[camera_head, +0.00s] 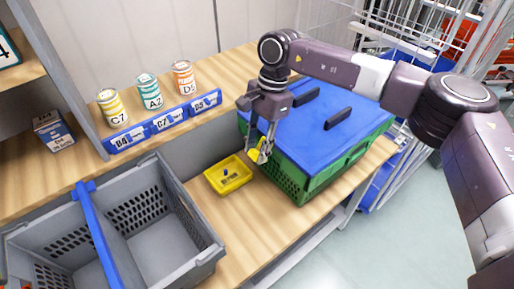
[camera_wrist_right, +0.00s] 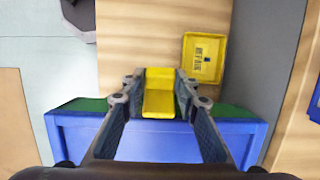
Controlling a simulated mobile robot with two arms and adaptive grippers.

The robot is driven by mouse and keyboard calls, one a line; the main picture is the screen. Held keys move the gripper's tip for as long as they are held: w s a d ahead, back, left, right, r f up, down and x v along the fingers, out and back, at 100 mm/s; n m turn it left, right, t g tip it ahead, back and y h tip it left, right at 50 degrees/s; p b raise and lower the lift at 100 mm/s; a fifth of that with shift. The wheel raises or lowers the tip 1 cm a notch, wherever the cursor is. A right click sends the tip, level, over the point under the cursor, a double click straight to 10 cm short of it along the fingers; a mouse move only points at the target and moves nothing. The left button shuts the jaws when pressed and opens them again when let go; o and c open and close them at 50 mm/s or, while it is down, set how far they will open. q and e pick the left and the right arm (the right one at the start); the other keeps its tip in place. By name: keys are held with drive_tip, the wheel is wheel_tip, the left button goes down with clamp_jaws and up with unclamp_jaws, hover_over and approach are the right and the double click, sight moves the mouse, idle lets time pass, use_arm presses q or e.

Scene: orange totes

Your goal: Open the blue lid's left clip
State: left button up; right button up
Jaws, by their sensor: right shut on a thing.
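The blue lid (camera_head: 325,112) lies on a green crate (camera_head: 328,178) on the wooden bench; it also shows in the right wrist view (camera_wrist_right: 70,138). The yellow clip (camera_head: 256,154) is at the crate's left end. My right gripper (camera_head: 265,147) reaches down from above to this end and is shut on the clip. In the right wrist view the clip (camera_wrist_right: 160,98) sits between the two fingers, and its lower part reaches over the lid's edge. I cannot tell whether the clip is still latched. My left gripper is not in view.
A yellow tray (camera_head: 240,182) with small items stands just left of the crate. A grey tote (camera_head: 205,262) with a blue bar (camera_head: 98,240) is at the lower left. Several labelled cans and blue label holders (camera_head: 165,121) line the back. Wire carts stand at the right.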

drive_tip(key=o, duration=1.1)
drive_tip(key=shift+o, duration=0.2)
drive_tip(key=v, duration=1.2)
drive_tip(key=shift+s, duration=0.1)
